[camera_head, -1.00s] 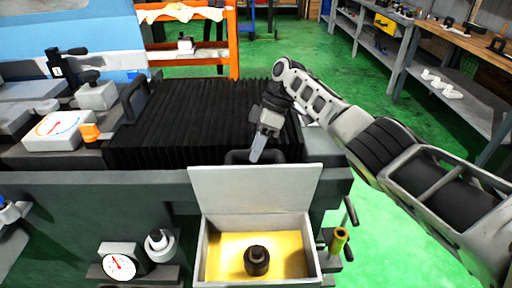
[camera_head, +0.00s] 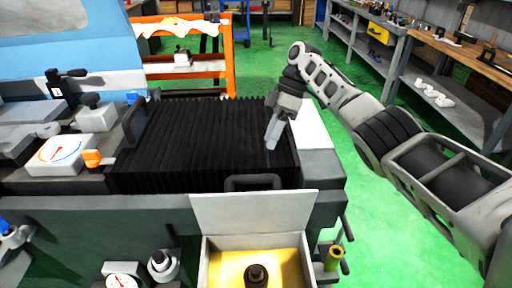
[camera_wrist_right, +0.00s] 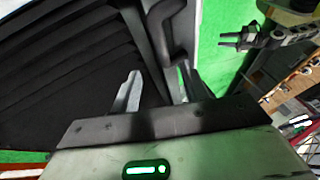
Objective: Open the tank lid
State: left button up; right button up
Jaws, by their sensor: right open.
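The tank is a pale open box (camera_head: 204,262) at the front of the machine, with yellow inside and a dark round knob (camera_head: 257,275) in it. Its light grey lid (camera_head: 253,213) stands raised at the back edge of the box. My right gripper (camera_head: 273,136) is above the black bellows, behind and above the lid, apart from it. It is open and empty; both its fingers show in the right wrist view (camera_wrist_right: 160,90). The lid is not clearly visible in the wrist view. My left gripper is not in view.
A black handle (camera_head: 254,177) stands just behind the lid, at the end of the black bellows (camera_head: 190,150). A brass-topped fitting (camera_head: 334,257) is right of the tank. A dial gauge (camera_head: 122,281) is to the left. Green floor is free at right.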

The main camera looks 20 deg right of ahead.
jog(key=shift+v, duration=2.05)
jog(key=shift+f, duration=0.1)
